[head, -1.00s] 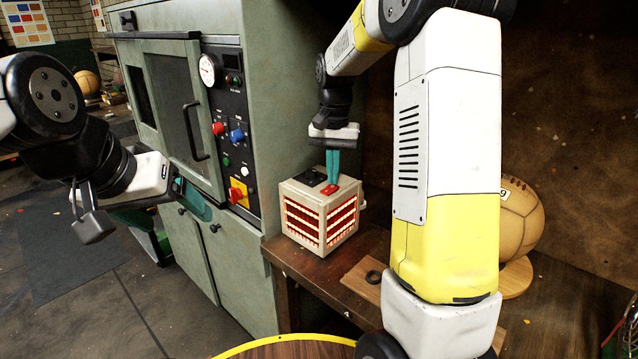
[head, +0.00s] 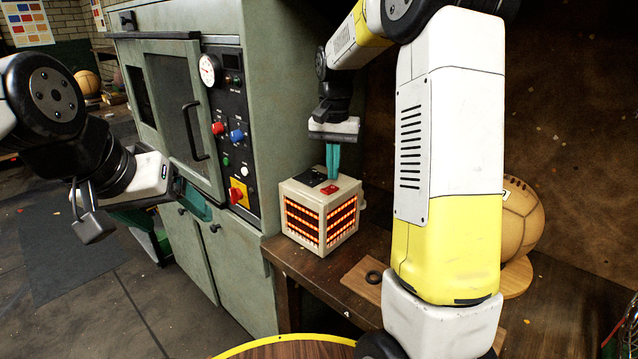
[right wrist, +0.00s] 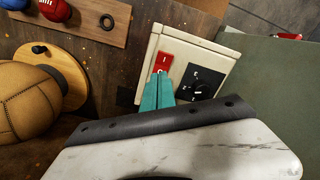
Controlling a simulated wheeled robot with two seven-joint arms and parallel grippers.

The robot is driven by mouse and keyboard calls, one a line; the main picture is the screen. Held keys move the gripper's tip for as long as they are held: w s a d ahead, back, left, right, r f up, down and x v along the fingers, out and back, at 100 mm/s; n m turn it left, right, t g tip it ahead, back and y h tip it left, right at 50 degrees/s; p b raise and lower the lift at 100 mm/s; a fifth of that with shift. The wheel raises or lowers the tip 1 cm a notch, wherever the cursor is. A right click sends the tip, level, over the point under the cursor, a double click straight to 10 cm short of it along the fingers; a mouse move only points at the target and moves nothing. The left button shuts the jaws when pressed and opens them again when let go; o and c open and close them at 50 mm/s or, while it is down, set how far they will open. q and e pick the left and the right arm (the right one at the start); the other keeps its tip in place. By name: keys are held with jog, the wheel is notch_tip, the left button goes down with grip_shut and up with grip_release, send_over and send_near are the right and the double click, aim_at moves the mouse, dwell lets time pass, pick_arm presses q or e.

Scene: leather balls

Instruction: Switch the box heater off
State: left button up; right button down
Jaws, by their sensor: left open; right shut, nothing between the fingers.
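The box heater (head: 320,228) is a cream cube on the wooden bench, its front grilles glowing orange-red. On its top are a red switch (head: 327,191) and a black dial plate (head: 310,179). In the right wrist view the red switch (right wrist: 162,62) lies just past the fingertips, with the black dial (right wrist: 199,86) beside it. My right gripper (head: 333,178) is shut and empty, pointing down over the switch; its teal fingers also show in the right wrist view (right wrist: 159,76). Whether they touch it I cannot tell. My left gripper (head: 190,197) is open, by the green cabinet.
The green cabinet (head: 262,130) with a control panel stands left of the heater. A leather ball (head: 522,220) on a round wooden stand is at the right. A small board with a black ring (head: 373,277) lies on the bench in front of the heater.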

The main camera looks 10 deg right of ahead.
aim_at(333, 187)
jog(key=shift+r, duration=2.35)
jog(key=s+a+r+n+t+y, duration=0.2)
jog(key=s+n+t, duration=0.3)
jog(key=s, duration=1.9)
jog(key=shift+r+t, duration=0.2)
jog(key=shift+t, duration=0.4)
jog(key=shift+s+a, duration=0.1)
